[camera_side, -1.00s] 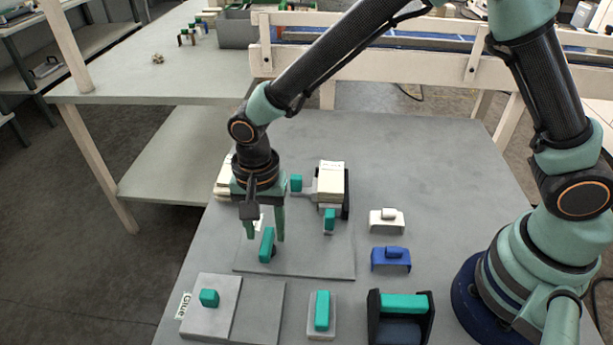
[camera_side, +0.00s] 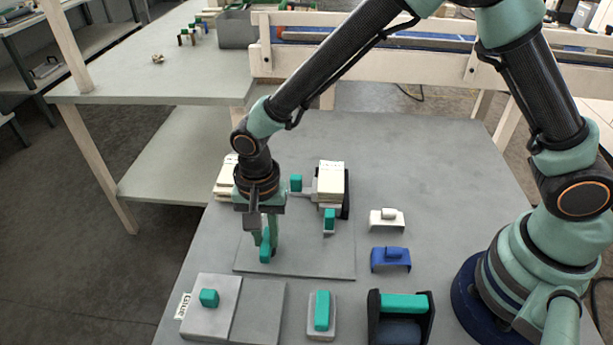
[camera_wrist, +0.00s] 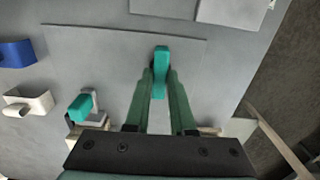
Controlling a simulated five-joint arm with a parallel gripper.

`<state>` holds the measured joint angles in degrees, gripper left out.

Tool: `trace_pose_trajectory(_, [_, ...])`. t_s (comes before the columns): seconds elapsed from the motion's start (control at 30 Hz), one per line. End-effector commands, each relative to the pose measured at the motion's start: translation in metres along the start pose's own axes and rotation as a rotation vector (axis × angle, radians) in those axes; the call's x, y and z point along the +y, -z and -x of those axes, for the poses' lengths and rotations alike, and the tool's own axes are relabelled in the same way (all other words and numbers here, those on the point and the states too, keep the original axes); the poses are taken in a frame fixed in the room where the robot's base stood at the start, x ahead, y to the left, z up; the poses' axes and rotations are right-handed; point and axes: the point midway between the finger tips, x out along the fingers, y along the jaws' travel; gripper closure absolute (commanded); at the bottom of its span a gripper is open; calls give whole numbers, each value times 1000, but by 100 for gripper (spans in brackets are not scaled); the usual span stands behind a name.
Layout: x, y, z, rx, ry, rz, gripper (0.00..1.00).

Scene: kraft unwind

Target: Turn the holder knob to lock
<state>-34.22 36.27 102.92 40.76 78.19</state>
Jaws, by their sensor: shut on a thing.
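A teal upright knob (camera_side: 265,254) stands on the thin grey plate (camera_side: 305,265) in the middle of the table. My gripper (camera_side: 268,242) points down and is shut on this knob. In the wrist view the knob (camera_wrist: 161,60) shows between the two fingertips (camera_wrist: 162,78), and its upper end juts past them. At the back of the plate a holder carries a cream block (camera_side: 331,178), with a teal piece (camera_side: 296,183) to its left and another teal piece (camera_side: 329,218) in front. My fingers hide part of the gripped knob.
A white clip (camera_side: 386,220) and a blue clip (camera_side: 391,258) lie to the right. A grey pad with a teal grip (camera_side: 208,298), a teal-topped block (camera_side: 322,310) and a black holder with a teal bar (camera_side: 403,303) line the front. The table's back right is clear.

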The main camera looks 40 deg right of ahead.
Motion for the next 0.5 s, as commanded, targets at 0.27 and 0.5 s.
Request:
trace_pose_trajectory(0.27, [0, 0, 0, -1, -2, 129, 100])
trace_pose_trajectory(0.5, [0, 0, 0, -1, -2, 337, 100])
